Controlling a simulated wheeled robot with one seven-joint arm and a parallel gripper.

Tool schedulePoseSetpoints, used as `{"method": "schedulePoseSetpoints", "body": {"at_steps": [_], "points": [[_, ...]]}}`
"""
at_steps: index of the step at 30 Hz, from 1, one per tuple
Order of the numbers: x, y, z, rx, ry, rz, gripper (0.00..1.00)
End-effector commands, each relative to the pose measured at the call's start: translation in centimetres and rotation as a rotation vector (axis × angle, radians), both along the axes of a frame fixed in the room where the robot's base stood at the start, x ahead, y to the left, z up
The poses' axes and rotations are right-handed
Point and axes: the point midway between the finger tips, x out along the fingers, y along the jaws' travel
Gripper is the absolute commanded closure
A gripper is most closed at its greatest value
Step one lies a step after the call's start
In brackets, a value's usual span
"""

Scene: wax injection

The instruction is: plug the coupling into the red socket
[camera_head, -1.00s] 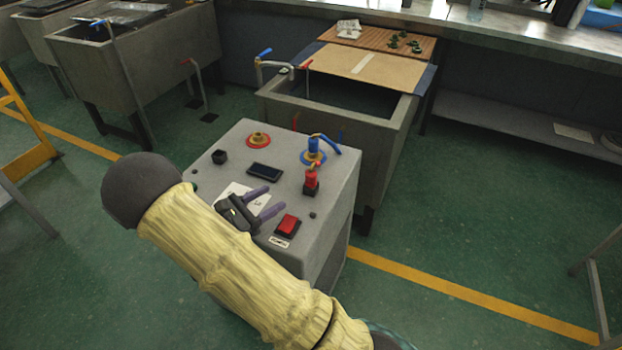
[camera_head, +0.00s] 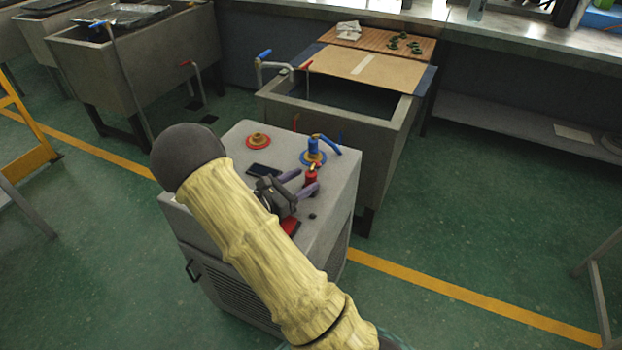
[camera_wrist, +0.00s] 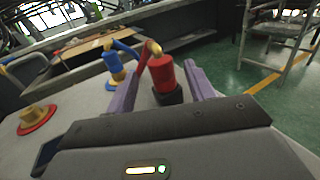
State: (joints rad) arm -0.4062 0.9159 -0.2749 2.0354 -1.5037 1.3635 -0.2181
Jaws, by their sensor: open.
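The red coupling (camera_head: 311,174) stands upright in a black holder on top of the grey machine, and shows in the wrist view (camera_wrist: 162,74) with the holder (camera_wrist: 169,97) under it. A hose with a brass end leaves its top. My gripper (camera_head: 307,181) is open, its purple fingers on either side of the red coupling in the wrist view; I cannot tell whether they touch it. The red socket (camera_head: 258,140), a red ring with a brass fitting, is empty at the machine's back left, and shows left in the wrist view (camera_wrist: 38,117).
A blue coupling (camera_head: 313,147) sits on the blue-ringed socket beside the red coupling. A dark display (camera_head: 262,169) and a red button (camera_head: 291,226), partly hidden by my gripper, are on the machine top. A grey sink (camera_head: 335,122) with a board stands behind.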

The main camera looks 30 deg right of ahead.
Motion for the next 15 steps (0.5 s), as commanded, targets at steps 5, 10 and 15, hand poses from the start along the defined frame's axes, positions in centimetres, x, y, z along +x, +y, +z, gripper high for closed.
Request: {"method": "schedulePoseSetpoints", "body": {"at_steps": [5, 10, 15], "points": [[0.2, -1.9, 0.3, 0.0, -0.001, -0.005, 0.46], [0.6, -4.3, 0.5, 0.001, -0.001, -0.004, 0.46], [0.9, -5.1, 0.5, 0.0, -0.001, -0.001, 0.46]]}}
